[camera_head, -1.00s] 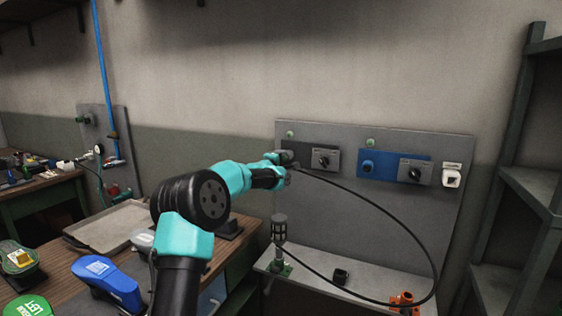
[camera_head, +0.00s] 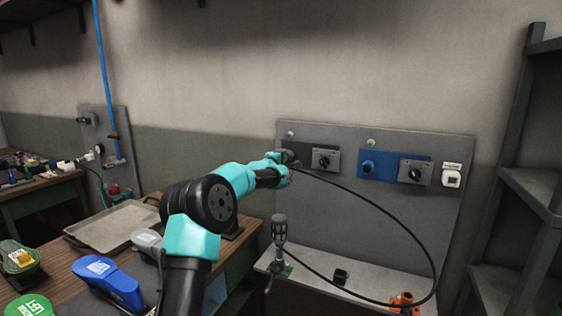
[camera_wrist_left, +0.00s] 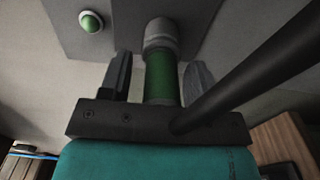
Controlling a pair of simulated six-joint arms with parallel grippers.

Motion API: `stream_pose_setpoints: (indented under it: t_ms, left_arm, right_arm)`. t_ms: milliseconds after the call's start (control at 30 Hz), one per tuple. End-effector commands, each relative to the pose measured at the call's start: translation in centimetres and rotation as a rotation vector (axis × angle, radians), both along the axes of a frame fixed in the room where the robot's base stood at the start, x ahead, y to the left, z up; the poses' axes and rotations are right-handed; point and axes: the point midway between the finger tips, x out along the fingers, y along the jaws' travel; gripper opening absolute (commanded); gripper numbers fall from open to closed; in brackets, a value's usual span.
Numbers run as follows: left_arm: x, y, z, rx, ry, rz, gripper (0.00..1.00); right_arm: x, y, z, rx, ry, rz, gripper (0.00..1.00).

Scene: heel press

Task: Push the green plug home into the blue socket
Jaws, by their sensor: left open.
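The green plug (camera_wrist_left: 160,80) shows in the left wrist view, a green cylinder with a grey ring at its far end, close to the grey wall board. My left gripper (camera_wrist_left: 158,62) is open, with one finger on each side of the plug. In the head view my left gripper (camera_head: 284,168) is at the left dark unit (camera_head: 300,152) on the board, and it hides the plug. The blue socket (camera_head: 368,167) sits on a blue plate to the right, apart from my gripper. I cannot tell how deep the plug sits. My right gripper is not in view.
A black cable (camera_head: 400,220) loops from near my left gripper down to the ledge below the board (camera_head: 350,225). A grey caged lamp-like item (camera_head: 279,230) stands beside it. A workbench with a blue device (camera_head: 108,280) is at left; a metal shelf (camera_head: 530,190) stands right.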

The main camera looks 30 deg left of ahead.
Motion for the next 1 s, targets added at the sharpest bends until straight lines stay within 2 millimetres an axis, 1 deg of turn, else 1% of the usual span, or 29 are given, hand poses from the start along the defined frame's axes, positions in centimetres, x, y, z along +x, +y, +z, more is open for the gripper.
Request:
stream_pose_setpoints:
  t_ms: [567, 1000]
  left_arm:
    - [0.21, -0.25, -0.23, 0.002, 0.0, -0.003, 0.57]
    - [0.24, -0.34, -0.37, 0.001, 0.002, -0.004, 0.16]
  right_arm:
    - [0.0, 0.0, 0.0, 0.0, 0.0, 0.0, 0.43]
    - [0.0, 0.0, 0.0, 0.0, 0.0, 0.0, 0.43]
